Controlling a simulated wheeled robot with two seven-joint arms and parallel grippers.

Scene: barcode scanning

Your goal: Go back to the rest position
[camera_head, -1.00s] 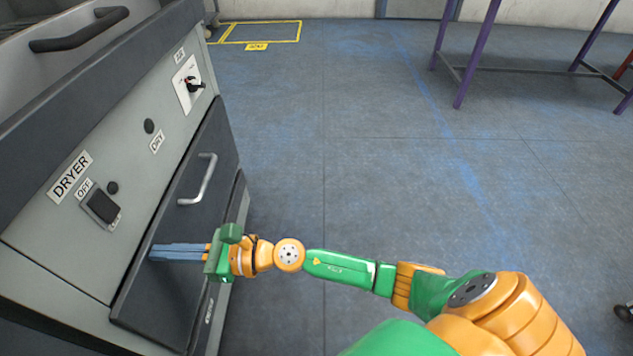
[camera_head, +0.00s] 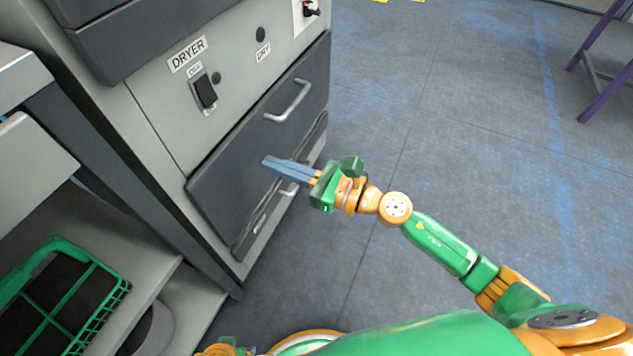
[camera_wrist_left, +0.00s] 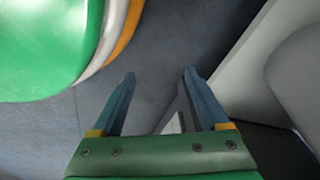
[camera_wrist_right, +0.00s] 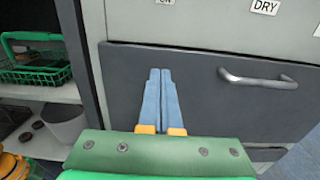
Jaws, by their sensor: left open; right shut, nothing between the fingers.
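My right gripper (camera_head: 268,164) is shut and empty. Its blue fingers lie together in front of the dark grey dryer drawer; I cannot tell whether they touch it. They also show in the right wrist view (camera_wrist_right: 160,72), left of the drawer's handle (camera_wrist_right: 258,79). The right arm is stretched out from the lower right. My left gripper (camera_wrist_left: 157,75) is open and empty in the left wrist view, with grey floor between its fingers. It points down beside a green, white and orange rounded part of my body. In the head view the left fingers do not show.
The grey dryer cabinet (camera_head: 150,105) has a switch and "DRYER" and "DRY" labels. A green basket (camera_head: 105,284) stands on a shelf at the lower left, beside a grey round container (camera_head: 152,330). Purple table legs (camera_head: 600,95) stand at the upper right. The floor (camera_head: 450,130) between is clear.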

